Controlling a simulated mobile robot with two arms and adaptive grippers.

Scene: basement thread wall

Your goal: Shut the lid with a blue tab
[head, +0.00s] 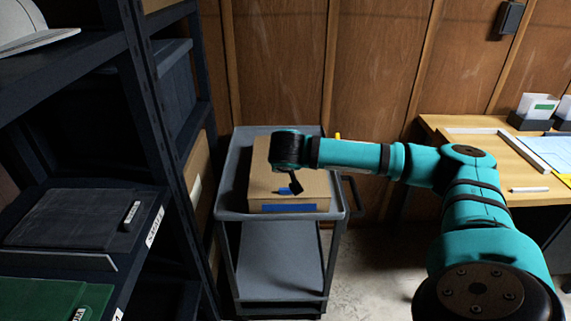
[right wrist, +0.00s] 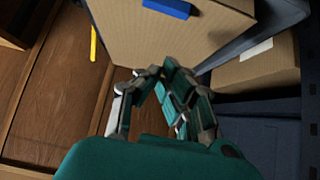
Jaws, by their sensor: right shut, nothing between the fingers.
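A cardboard box (head: 262,180) sits on the top tray of a grey cart. Its lid looks flat and level from above; I cannot tell if it is fully down. A small blue tab (head: 284,191) is near the lid's front, and a blue strip (head: 288,208) runs along the front face. My right gripper (head: 296,187) is over the lid, close to the tab, and its wrist hides part of the box. In the right wrist view the gripper (right wrist: 158,72) is shut and empty before the cardboard (right wrist: 160,40), with a blue piece (right wrist: 168,8) at the top edge. My left gripper is out of view.
The grey cart (head: 228,205) stands between dark shelves (head: 150,110) at left and a wooden desk (head: 460,124) at right. A plank wall (head: 280,60) is behind. A brown carton (right wrist: 255,72) is near the box in the right wrist view. Some floor (head: 375,260) is clear right of the cart.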

